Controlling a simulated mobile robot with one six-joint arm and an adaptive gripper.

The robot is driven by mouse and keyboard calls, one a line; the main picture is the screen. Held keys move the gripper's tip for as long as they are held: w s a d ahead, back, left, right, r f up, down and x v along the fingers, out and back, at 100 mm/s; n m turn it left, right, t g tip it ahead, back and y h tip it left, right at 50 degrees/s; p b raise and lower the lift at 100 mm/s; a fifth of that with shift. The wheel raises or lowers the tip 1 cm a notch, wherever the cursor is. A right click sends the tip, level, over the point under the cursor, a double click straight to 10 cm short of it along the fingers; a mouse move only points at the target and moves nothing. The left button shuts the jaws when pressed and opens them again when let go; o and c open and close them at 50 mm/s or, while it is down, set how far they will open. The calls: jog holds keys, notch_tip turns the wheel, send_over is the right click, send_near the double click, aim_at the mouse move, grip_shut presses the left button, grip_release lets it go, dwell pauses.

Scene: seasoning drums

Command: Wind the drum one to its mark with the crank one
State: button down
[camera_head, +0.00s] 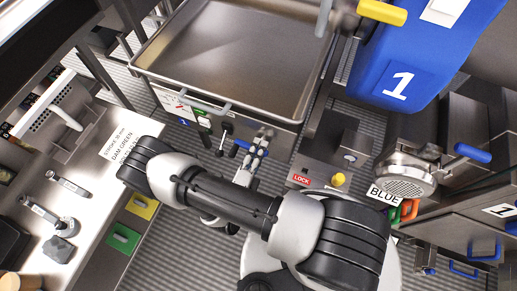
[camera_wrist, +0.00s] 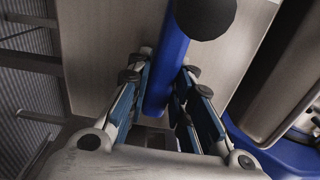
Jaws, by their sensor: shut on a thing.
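The large blue drum marked 1 (camera_head: 410,70) stands at the upper right of the head view. My gripper (camera_head: 257,147) is in front of the steel tray station, near the middle of the head view. The blue handle also shows at the fingers in the head view (camera_head: 243,145). Whether this handle is crank one cannot be told. The drum's mark is not clearly visible.
A wide steel tray (camera_head: 230,50) lies behind my gripper. A red LOCK label (camera_head: 301,180) and yellow button (camera_head: 338,180) are to the right. A steel motor-like unit with a BLUE label (camera_head: 385,195) stands further right. A counter (camera_head: 95,180) with tools is at left.

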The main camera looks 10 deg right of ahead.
jog(key=shift+w+a+r+n, duration=0.1)
jog(key=shift+n, duration=0.3)
jog(key=c, duration=1.7)
grip_release()
jog(key=shift+o, duration=1.3)
jog(key=shift+a, duration=0.15)
jog(key=shift+s+a+f, duration=0.2)
jog(key=shift+s+f, duration=0.1)
jog(key=shift+s, duration=0.1)
jog(key=d+v, duration=0.1)
jog(key=v, duration=1.1)
jog(key=shift+w+a+m+g+h+p, duration=0.5)
jog(key=shift+a+m+g+h+p, duration=1.95)
jog(key=shift+a, duration=1.4)
jog(key=shift+m+y, duration=0.25)
jog(key=x, duration=1.7)
jog(key=shift+s+d+r, duration=0.1)
jog(key=shift+d+r, duration=0.05)
jog(key=shift+r, duration=0.15)
